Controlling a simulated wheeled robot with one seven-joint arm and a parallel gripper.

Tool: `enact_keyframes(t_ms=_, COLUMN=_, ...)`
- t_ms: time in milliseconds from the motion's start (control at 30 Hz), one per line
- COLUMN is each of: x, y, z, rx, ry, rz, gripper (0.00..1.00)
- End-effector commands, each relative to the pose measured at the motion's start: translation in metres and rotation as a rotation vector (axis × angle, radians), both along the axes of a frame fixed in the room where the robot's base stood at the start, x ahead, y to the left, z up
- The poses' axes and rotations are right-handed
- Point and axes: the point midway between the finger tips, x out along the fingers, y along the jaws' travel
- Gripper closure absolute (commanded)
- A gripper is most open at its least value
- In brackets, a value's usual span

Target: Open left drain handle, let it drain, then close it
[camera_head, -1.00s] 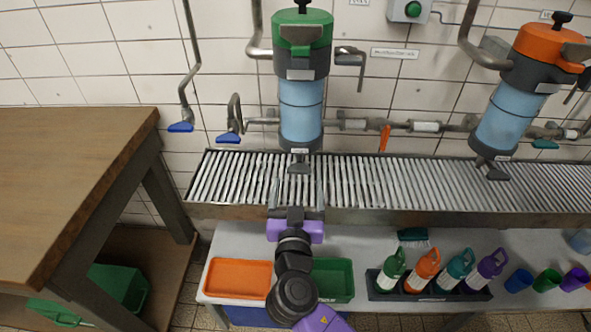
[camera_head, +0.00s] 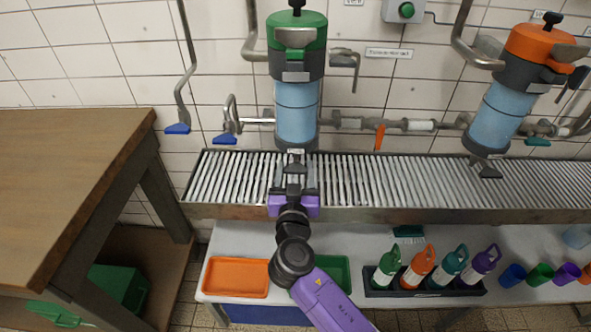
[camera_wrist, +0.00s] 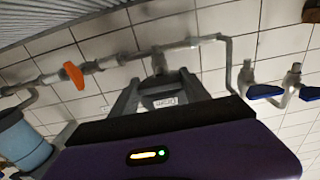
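The left filter housing has a green lid (camera_head: 297,30) and a pale blue body (camera_head: 296,112). Its dark drain handle (camera_head: 295,168) is at its bottom, above the slatted trough. My gripper (camera_head: 294,188) is just in front of and below this handle. In the wrist view, my gripper (camera_wrist: 162,86) has its two grey fingers apart, with a small white label between them. The fingers look open around or beside the handle. Contact cannot be told. No flowing water is visible.
The slatted metal trough (camera_head: 420,185) runs beneath both housings. An orange-lidded housing (camera_head: 505,95) stands right. An orange valve lever (camera_head: 380,137) and blue levers (camera_head: 226,138) are on wall pipes. A wooden table (camera_head: 70,170) is left. Bottles and trays sit on the lower shelf.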

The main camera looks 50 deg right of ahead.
Motion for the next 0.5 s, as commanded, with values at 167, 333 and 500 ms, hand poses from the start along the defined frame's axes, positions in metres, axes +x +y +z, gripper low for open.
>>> enact_keyframes(t_ms=167, x=0.0001, y=0.0004, z=-0.0002, rx=-0.002, ry=0.003, rz=0.001, gripper=0.86)
enact_keyframes(t_ms=333, x=0.0003, y=0.0007, z=-0.0012, rx=-0.054, ry=0.068, rz=0.002, gripper=0.86)
enact_keyframes(t_ms=500, x=0.0006, y=0.0011, z=-0.0006, rx=-0.133, ry=0.167, rz=0.002, gripper=0.86)
